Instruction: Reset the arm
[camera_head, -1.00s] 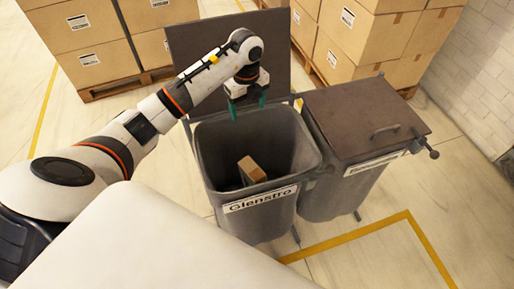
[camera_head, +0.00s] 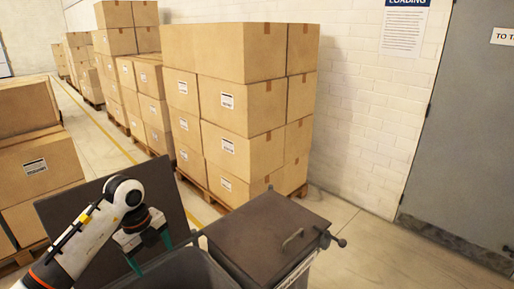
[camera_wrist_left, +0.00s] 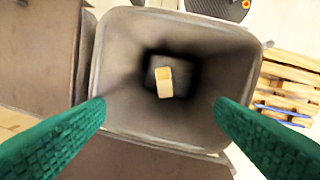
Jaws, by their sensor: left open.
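My left arm comes in from the lower left in the head view. Its gripper (camera_head: 148,252) is above the open grey bin (camera_head: 182,272), whose raised lid (camera_head: 120,200) stands behind the arm. In the left wrist view the two green fingers (camera_wrist_left: 160,115) are wide apart with nothing between them. The wrist camera looks straight down into the bin (camera_wrist_left: 125,95). A small cardboard box (camera_wrist_left: 163,82) lies deep inside it, well below the fingers. My right gripper is not in view.
A second bin with a closed brown lid (camera_head: 268,235) stands right of the open one. Stacked cartons (camera_head: 240,105) on pallets stand behind, with more at the left (camera_head: 35,165). A white brick wall (camera_head: 370,110) and grey door (camera_head: 470,130) close off the right.

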